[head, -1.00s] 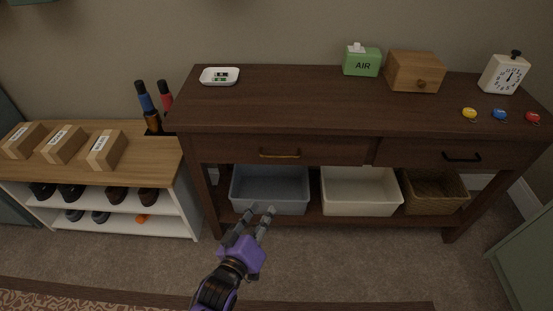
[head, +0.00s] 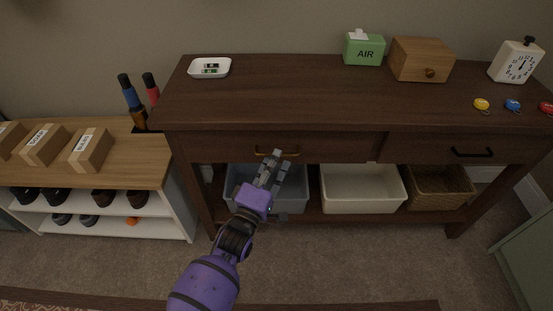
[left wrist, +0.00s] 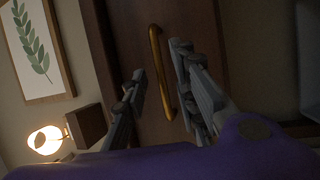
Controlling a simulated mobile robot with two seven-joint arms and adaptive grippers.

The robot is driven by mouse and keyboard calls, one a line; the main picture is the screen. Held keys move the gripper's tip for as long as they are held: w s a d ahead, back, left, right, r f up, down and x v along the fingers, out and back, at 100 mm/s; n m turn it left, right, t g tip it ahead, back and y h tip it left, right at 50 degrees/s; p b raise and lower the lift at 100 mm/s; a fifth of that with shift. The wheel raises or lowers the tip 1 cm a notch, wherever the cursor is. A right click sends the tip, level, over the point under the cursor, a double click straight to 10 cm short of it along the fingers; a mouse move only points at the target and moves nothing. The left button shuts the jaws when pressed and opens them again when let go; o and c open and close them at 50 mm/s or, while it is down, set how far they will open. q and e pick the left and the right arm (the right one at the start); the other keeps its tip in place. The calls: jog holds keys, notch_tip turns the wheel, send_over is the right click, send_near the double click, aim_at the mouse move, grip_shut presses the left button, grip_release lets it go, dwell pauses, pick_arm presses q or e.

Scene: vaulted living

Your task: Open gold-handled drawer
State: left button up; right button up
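The dark wood console table has a left drawer (head: 340,148) with a gold bar handle (head: 290,153), and the drawer looks shut. My left gripper (head: 276,160) is raised in front of that drawer, overlapping part of the handle in the head view. In the left wrist view, the gold handle (left wrist: 161,72) runs lengthwise between the two spread fingers of my left gripper (left wrist: 160,85), nearer the right-hand finger. The gripper is open, and I cannot tell whether a finger touches the handle. My right gripper is not in view.
The right drawer has a black handle (head: 472,152). Below stand a grey-blue bin (head: 294,190), a white bin (head: 360,190) and a wicker basket (head: 440,188). A low shoe shelf (head: 125,175) stands at left. Carpet in front is clear.

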pick_arm(q)
jog(key=shift+w+d, duration=0.25)
jog(key=shift+w, duration=0.35)
jog(key=shift+r, duration=0.1)
grip_shut()
